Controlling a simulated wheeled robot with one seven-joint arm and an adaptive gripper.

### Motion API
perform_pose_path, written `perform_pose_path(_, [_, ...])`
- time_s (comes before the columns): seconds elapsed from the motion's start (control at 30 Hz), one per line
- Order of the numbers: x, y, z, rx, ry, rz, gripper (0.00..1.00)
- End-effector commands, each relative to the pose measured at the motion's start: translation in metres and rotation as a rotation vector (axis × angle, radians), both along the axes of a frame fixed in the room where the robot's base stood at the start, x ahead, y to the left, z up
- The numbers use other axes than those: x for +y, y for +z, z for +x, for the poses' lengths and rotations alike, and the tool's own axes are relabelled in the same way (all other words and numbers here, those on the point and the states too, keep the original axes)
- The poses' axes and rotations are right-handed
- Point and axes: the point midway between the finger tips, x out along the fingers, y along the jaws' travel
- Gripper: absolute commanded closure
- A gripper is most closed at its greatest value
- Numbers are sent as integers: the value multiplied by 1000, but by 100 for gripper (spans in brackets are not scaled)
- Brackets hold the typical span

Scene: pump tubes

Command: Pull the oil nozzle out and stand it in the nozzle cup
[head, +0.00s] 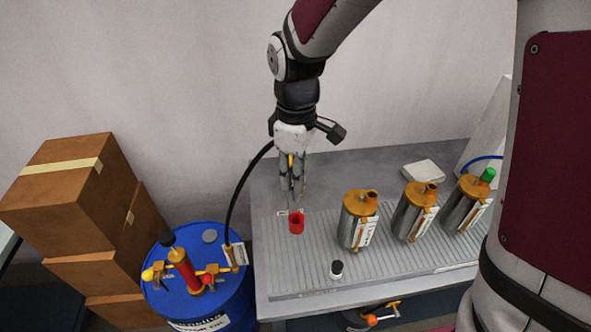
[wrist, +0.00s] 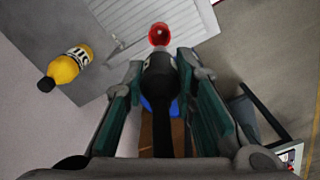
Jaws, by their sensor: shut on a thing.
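My gripper (head: 293,197) is shut on the black oil nozzle (wrist: 160,78), which lies between the two fingers in the wrist view. The black hose (head: 234,190) curves from the blue drum (head: 213,300) up to the gripper. The red nozzle cup (head: 296,224) stands on the ribbed tray, just below the fingertips in the head view. In the wrist view the cup (wrist: 160,34) shows just beyond the nozzle's end, in line with it. The nozzle is mostly hidden in the head view. I cannot tell whether its tip touches the cup.
Several metal canisters (head: 357,222) stand on the ribbed tray (head: 300,285) to the right. A red hand pump (head: 184,268) sits on the drum. A yellow bottle (wrist: 66,66) is on the table in the wrist view.

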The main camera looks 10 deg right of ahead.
Motion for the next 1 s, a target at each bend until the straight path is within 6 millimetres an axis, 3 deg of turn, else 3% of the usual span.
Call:
perform_pose_path(0.17, [0, 0, 0, 0, 1, 0, 100])
perform_pose_path(0.7, [0, -46, 1, 1, 1, 0, 100])
perform_pose_path(1.0, [0, -58, 0, 0, 1, 0, 100])
